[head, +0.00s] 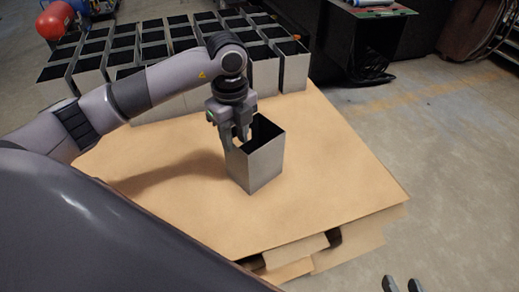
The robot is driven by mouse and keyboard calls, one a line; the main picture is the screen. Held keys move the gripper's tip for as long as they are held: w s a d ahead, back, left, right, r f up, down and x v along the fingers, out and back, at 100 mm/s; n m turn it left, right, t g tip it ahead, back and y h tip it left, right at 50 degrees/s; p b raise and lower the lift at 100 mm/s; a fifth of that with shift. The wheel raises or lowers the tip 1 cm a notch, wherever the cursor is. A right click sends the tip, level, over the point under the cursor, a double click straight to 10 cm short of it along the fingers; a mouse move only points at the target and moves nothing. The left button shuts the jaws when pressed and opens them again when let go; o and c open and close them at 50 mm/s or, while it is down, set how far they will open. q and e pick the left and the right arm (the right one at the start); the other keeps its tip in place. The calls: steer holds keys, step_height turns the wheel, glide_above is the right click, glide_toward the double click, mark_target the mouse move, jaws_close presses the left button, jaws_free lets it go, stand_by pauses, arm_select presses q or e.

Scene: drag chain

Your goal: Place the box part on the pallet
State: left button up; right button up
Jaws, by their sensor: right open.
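The box part (261,165) is a grey, open-topped, square-sided box with a dark inside. It stands upright on the brown top of the pallet (330,150), right of the middle, apart from the other boxes. My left gripper (236,142) points down at the box's upper left edge. One finger is at the outside of the left wall and the other is at the opening. Whether the fingers press on the wall is unclear. My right gripper (401,287) shows only its two fingertips at the bottom edge, apart and empty, over the floor in front of the pallet.
Several rows of similar grey boxes (294,70) fill the back of the pallet. The pallet's right and front parts are bare. A dark table with a green board (383,11) stands at the back right. Red balls (51,24) are at the back left. Concrete floor (450,180) is clear at right.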

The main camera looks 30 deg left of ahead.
arm_select(q)
steer(key=shift+w+f, duration=0.1)
steer(key=shift+f, duration=0.05)
step_height(320, 180, down, 7)
steer(key=b, duration=0.3)
steer(key=shift+w+a, duration=0.15)
steer(key=shift+a, duration=0.05)
arm_select(e)
steer(key=shift+w+a+f+m+y, duration=0.15)
steer(key=shift+a+f+y, duration=0.15)
steer(key=shift+a, duration=0.25)
steer(key=shift+w+a+f+m+y, duration=0.15)
steer(key=shift+a+f+y, duration=0.15)
steer(key=shift+a, duration=0.25)
arm_select(q)
steer(key=shift+c, duration=0.3)
jaws_close()
steer(key=shift+w+r, duration=0.1)
steer(key=shift+r, duration=0.15)
arm_select(e)
steer(key=shift+d, duration=0.1)
